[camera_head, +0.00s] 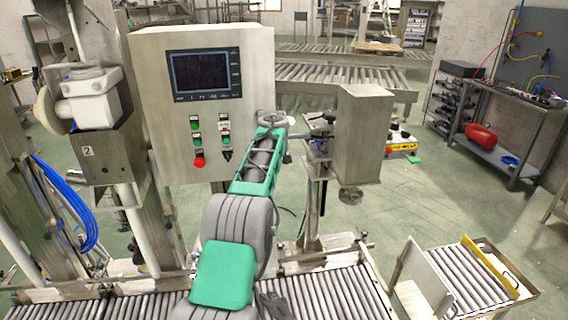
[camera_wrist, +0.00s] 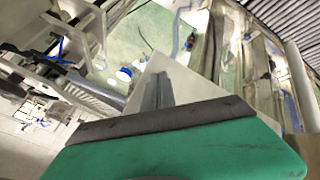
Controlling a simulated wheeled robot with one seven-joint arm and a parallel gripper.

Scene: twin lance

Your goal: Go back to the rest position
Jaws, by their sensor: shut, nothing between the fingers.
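My green and grey arm (camera_head: 258,165) rises from the bottom middle of the head view and reaches up in front of a steel control cabinet. Its far end is at the cabinet's right edge, and I cannot clearly make out the fingers there. In the wrist view my gripper (camera_wrist: 158,88) shows as a narrow grey shape beyond the green housing and dark band. It is shut and holds nothing that I can see. A pale angular panel lies behind it in that view.
The control cabinet (camera_head: 205,105) with a dark screen stands close to my arm. A steel box (camera_head: 362,135) on a post is to its right. Roller conveyors run in front (camera_head: 335,295) and behind (camera_head: 340,72). A workbench (camera_head: 505,125) stands at the right.

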